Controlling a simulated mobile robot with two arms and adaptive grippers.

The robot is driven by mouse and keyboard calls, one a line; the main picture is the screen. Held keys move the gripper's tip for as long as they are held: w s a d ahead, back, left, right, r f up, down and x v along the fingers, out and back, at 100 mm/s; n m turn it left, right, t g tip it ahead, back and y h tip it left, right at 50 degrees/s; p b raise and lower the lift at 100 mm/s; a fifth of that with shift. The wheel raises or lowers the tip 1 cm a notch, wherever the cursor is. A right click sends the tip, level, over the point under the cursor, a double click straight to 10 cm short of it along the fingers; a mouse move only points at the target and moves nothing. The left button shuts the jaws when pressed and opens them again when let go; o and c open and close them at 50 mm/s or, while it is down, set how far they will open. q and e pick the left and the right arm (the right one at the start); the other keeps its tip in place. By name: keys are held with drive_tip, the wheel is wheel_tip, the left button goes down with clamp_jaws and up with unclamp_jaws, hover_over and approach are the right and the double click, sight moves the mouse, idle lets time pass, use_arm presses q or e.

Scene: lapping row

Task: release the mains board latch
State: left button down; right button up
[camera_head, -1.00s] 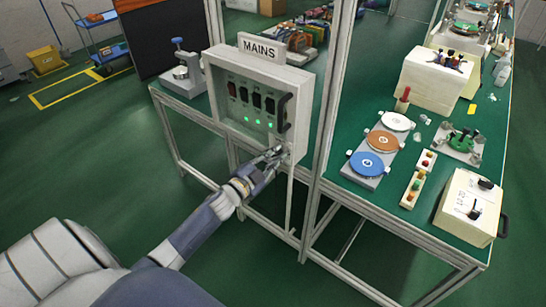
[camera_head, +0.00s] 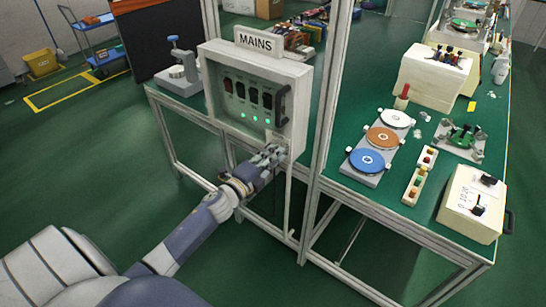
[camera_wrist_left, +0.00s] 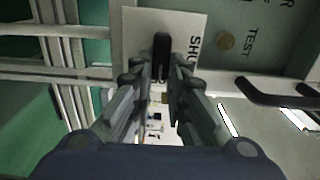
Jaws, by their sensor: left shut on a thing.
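The mains board (camera_head: 255,58) is a pale box on the frame post, with a MAINS sign (camera_head: 259,42) on top. Its grey panel carries several dark switches with green lights below. My left gripper (camera_head: 272,154) is at the board's lower right corner and hides the latch in the head view. In the left wrist view a black latch handle (camera_wrist_left: 162,45) stands on a pale plate (camera_wrist_left: 138,32) with partly covered lettering. The left gripper (camera_wrist_left: 161,72) is shut on this handle near its lower end. My right gripper is not in view.
A black door handle (camera_head: 282,107) sticks out on the board's right side. A metal post (camera_head: 325,120) stands close right of the gripper. The green bench (camera_head: 340,185) holds discs and control boxes. The floor (camera_head: 90,170) at left is clear.

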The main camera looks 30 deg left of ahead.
use_arm(q)
drive_tip(key=shift+m, duration=0.3)
drive_tip(key=c, duration=1.6)
unclamp_jaws()
drive_tip(key=shift+o, duration=0.2)
drive_tip(key=shift+s, duration=0.1)
drive_tip(key=s, duration=1.1)
drive_tip(key=shift+s+a, duration=0.4)
drive_tip(key=shift+a, duration=0.05)
drive_tip(key=shift+f, duration=0.15)
